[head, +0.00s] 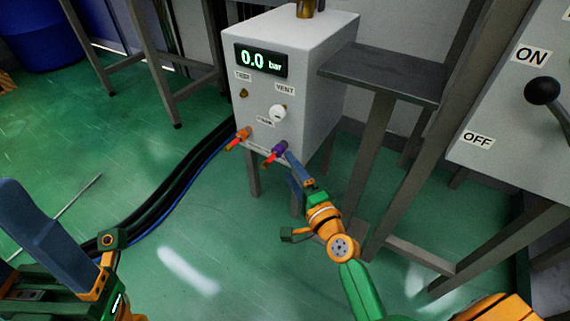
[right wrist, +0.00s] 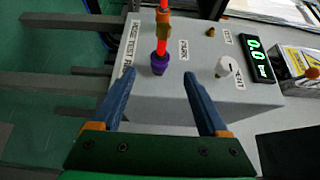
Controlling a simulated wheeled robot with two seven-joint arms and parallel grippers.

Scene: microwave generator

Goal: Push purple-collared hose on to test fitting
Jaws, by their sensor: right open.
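The purple-collared hose (head: 279,147) sits at the lower right of the panel's front face, near the PARK label, with a short red length pointing down. In the right wrist view its purple collar (right wrist: 158,66) shows just ahead of and between my fingertips. The brass test fitting (head: 244,93) is bare, beside the TEST label; it also shows in the right wrist view (right wrist: 210,32). My right gripper (head: 291,168) is open, its blue fingers apart and empty, close to the purple collar. My left gripper (head: 60,240) is at the lower left, away from the panel; its opening is unclear.
An orange-collared hose (head: 243,133) sits left of the purple one. A white vent knob (head: 277,112) is above them, and the display (head: 260,61) reads 0.0 bar. A grey shelf (head: 385,75) and an ON/OFF lever box (head: 510,130) stand to the right. Black cables (head: 165,190) lie on the floor.

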